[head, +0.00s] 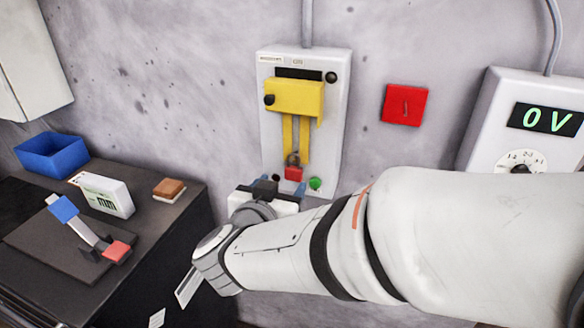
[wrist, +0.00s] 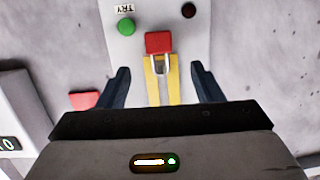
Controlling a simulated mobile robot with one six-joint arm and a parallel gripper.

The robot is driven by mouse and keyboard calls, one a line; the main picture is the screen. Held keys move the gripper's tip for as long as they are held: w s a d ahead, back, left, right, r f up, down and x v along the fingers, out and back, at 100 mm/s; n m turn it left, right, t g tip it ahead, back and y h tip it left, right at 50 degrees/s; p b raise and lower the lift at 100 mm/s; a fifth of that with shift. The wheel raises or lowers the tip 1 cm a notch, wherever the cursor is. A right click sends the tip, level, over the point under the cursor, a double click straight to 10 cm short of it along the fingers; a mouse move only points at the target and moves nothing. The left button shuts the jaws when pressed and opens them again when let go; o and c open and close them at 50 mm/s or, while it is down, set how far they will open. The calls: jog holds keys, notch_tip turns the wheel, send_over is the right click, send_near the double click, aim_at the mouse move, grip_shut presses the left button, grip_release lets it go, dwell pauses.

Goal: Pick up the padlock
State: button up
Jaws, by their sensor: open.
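The padlock (head: 293,173) has a red body and a grey shackle. It hangs at the lower end of the yellow straps on the wall panel (head: 333,130). In the wrist view the padlock (wrist: 158,43) is upside down, its shackle at the yellow strap. My gripper (head: 268,187) is at the panel's lower part, below and left of the padlock in the head view. In the wrist view its two dark fingers (wrist: 158,80) are apart, one on each side of the yellow straps, with the padlock ahead between them. Nothing is held. Contact with the padlock is not visible.
A red wall plate (head: 405,105) and a meter box reading 0 V (head: 545,118) are to the right. A bench (head: 150,225) with a blue bin (head: 50,155) stands left.

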aim_at(292, 171)
jog(key=shift+h, duration=0.3)
jog(key=x, duration=0.7)
jog(key=shift+w, duration=0.3)
jog(key=shift+c, duration=0.6)
jog(key=c, duration=1)
jog(key=shift+s, duration=0.1)
jog(key=shift+s+a+r, duration=0.25)
jog(key=shift+s+r, duration=0.05)
jog(key=shift+r, duration=0.2)
jog(key=s+a+r, duration=0.2)
jog(key=s+r, duration=0.1)
jog(key=s, duration=0.3)
jog(key=s+a+r+p, duration=0.1)
jog(key=s+a+r, duration=0.1)
jog(key=s+r, duration=0.2)
jog(key=shift+s, duration=1.25)
